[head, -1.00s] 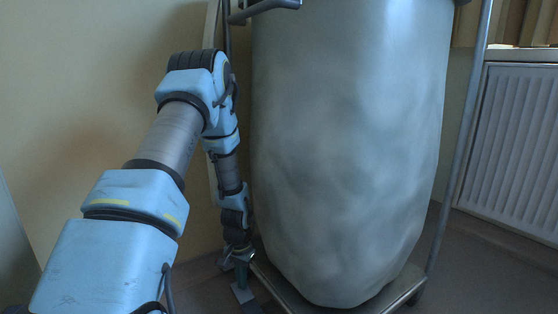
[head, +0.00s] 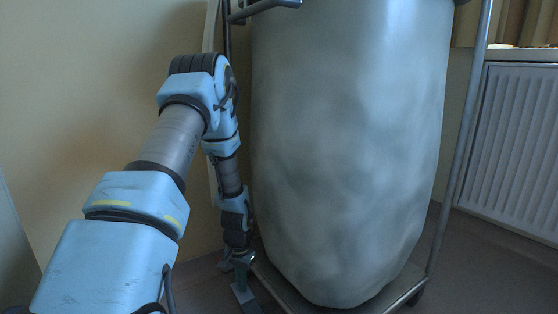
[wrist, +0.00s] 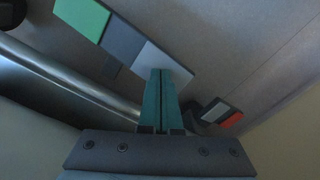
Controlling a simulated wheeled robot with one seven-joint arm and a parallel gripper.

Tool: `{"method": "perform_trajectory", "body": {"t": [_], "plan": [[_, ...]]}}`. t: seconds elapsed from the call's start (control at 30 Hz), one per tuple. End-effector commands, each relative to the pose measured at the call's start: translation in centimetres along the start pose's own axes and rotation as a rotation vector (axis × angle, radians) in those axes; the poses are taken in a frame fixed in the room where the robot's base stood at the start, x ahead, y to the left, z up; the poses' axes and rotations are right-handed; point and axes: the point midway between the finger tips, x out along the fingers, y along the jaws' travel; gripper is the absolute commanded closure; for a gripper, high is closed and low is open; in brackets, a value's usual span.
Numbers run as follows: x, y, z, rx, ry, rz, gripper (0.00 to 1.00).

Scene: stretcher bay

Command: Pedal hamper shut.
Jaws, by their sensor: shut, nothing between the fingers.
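The hamper is a tall pale grey bag (head: 345,150) in a metal frame (head: 463,140). Its top is cut off, so the lid does not show. My gripper (head: 242,270) points down at the frame's lower left corner. A light grey pedal plate (head: 242,292) lies just below it. In the wrist view my gripper (wrist: 162,72) has its green fingers together and empty, with the tips over the light grey pedal plate (wrist: 165,64). A dark grey piece (wrist: 123,42) and a green plate (wrist: 82,17) continue from it. I cannot tell whether the tips touch the plate.
A metal base rail (wrist: 70,75) runs beside the pedal in the wrist view. A small block with white and red faces (wrist: 222,114) is to the right. A radiator (head: 515,145) is on the right wall. Open floor (head: 480,275) lies at the lower right.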

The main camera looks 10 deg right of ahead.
Motion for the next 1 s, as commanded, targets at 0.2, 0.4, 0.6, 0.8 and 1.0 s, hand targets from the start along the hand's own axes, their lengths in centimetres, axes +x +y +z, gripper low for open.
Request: {"method": "perform_trajectory", "body": {"t": [0.2, 0.4, 0.6, 0.8, 1.0], "plan": [[0.3, 0.0, 0.0, 0.0, 0.0, 0.0, 1.0], [0.6, 0.0, 0.0, 0.0, 0.0, 0.0, 1.0], [0.6, 0.0, 0.0, 0.0, 0.0, 0.0, 1.0], [-0.8, 0.0, 0.0, 0.0, 0.0, 0.0, 1.0], [-2.4, 0.0, 0.0, 0.0, 0.0, 0.0, 1.0]]}}
